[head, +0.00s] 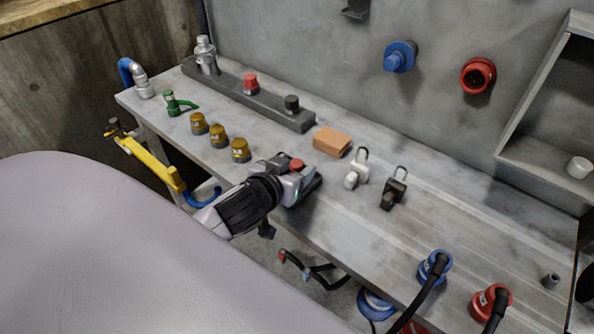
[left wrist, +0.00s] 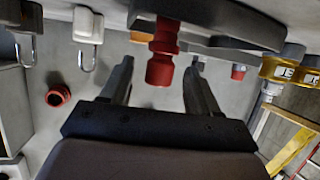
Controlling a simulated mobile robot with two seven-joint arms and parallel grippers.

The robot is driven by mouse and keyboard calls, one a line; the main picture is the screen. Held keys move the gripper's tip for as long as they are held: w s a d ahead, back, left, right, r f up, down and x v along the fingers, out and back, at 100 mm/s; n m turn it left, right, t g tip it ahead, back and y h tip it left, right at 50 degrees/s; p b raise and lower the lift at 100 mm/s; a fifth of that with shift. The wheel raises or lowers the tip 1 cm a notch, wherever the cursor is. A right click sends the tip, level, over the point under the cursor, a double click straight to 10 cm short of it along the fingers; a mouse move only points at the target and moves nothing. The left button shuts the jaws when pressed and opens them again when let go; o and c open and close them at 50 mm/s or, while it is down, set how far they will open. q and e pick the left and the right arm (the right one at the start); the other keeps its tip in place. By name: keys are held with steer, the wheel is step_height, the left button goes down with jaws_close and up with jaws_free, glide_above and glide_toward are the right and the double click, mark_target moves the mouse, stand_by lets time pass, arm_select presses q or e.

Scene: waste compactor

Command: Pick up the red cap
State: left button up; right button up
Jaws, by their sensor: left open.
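A red cap (head: 297,164) is at my left gripper (head: 306,186) near the front edge of the grey workbench. In the left wrist view a red cap-like piece (left wrist: 160,68) shows between the two fingers of the left gripper (left wrist: 160,72), with gaps on both sides. The fingers are open and do not appear to touch it. The gripper hides part of the cap in the head view. A second red cap (head: 250,83) stands on a long dark bar farther back; a small red piece (left wrist: 238,72) in the left wrist view may be this one. My right gripper is not in view.
Several yellow caps (head: 219,135) stand left of the gripper. An orange block (head: 331,141) and white (head: 357,170) and black (head: 394,190) padlocks lie to its right. Blue (head: 435,266) and red (head: 491,301) plugs are at the front right. The bench's right middle is clear.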

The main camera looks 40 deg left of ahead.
mark_target(301, 162)
arm_select(q)
steer(key=shift+x, duration=1.7)
steer(key=shift+r, duration=0.1)
steer(key=c, duration=1)
steer(key=shift+c, duration=0.2)
